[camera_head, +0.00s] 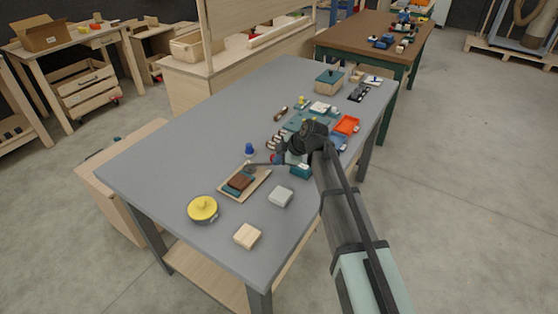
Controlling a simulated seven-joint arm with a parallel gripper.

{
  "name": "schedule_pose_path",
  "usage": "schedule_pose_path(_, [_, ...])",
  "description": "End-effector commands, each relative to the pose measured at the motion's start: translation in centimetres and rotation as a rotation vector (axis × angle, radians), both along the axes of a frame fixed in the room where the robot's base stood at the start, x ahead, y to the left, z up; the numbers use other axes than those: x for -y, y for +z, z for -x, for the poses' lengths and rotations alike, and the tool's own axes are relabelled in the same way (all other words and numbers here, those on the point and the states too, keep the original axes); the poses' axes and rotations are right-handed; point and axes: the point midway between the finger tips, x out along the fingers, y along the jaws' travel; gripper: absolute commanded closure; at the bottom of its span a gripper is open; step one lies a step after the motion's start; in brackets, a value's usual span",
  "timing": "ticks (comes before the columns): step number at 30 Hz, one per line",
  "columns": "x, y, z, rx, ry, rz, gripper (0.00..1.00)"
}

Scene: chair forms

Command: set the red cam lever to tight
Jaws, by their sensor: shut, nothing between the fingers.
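My gripper (278,160) is over the middle of the grey table, reached from the right by my dark arm. It looks small and dark and its fingers are shut with nothing between them. A small reddish spot shows right by the fingers; it may be part of the red cam lever, but I cannot tell its shape or setting. My wrist hides part of what lies behind and below it. Whether the gripper touches anything is too small to tell.
A board with brown and teal blocks (240,183), a yellow-lidded pot (203,208), a grey block (281,196) and a wooden block (247,235) are nearer. An orange tray (346,124) and a lidded box (329,80) are farther back. The table's left side (170,165) is clear.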

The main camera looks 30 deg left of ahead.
Motion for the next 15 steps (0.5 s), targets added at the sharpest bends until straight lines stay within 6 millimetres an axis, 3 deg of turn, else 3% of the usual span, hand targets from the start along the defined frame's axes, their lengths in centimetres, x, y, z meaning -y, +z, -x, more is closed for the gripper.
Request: schedule_pose_path(15, [-2.3,0.0,-3.3,0.001,0.313,-0.001,1.00])
